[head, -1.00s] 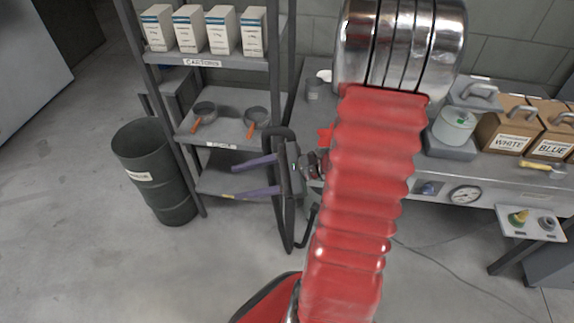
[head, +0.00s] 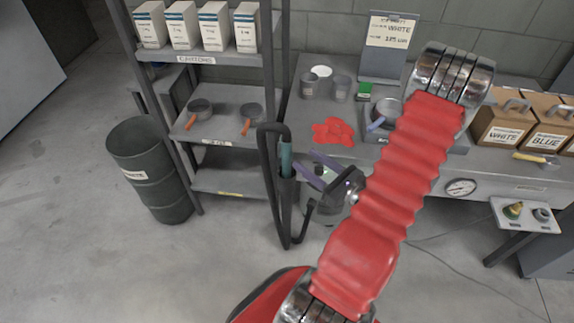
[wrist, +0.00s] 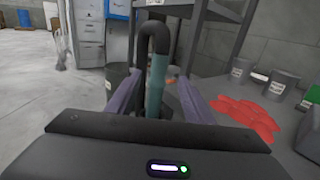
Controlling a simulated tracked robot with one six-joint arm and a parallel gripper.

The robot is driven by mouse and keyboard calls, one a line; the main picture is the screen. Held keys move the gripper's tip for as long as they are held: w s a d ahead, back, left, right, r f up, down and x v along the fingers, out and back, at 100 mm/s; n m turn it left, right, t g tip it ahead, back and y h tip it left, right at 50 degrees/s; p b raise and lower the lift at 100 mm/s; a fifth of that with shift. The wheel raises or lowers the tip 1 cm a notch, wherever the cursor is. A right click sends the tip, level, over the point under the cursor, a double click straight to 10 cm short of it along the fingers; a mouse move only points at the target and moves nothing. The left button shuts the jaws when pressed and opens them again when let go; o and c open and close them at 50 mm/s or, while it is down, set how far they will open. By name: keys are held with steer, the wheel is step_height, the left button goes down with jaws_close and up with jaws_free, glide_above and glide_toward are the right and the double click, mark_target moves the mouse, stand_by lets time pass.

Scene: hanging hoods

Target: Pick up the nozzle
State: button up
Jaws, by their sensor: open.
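A black hooked tube with a teal sleeve (head: 286,158), which I take for the nozzle, stands upright at the right front of the shelving, above dark looped tubing. My gripper (head: 306,162) is open and empty, with two purple fingers pointing left towards the tube. In the head view the fingertips are to the right of the sleeve, with a gap. In the wrist view the teal sleeve (wrist: 157,85) shows upright between the fingers, seemingly beyond their tips. Its lower end is hidden behind my gripper body there.
A shelf unit (head: 226,143) holds cartons and orange-handled pans behind the tube. A dark bin (head: 155,180) stands left. The grey bench has a red spill (head: 334,131), cups, a pot (head: 385,110) and boxes. A small plate (head: 525,217) at right bears small fittings. Floor in front is clear.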

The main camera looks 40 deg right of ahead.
mark_target(290, 149)
steer(key=shift+w, duration=0.1)
steer(key=shift+w+a, duration=0.15)
steer(key=shift+w, duration=4.1)
steer(key=w, duration=0.5)
steer(key=shift+c, duration=0.4)
steer(key=shift+r, duration=0.1)
jaws_close()
steer(key=shift+r, duration=0.15)
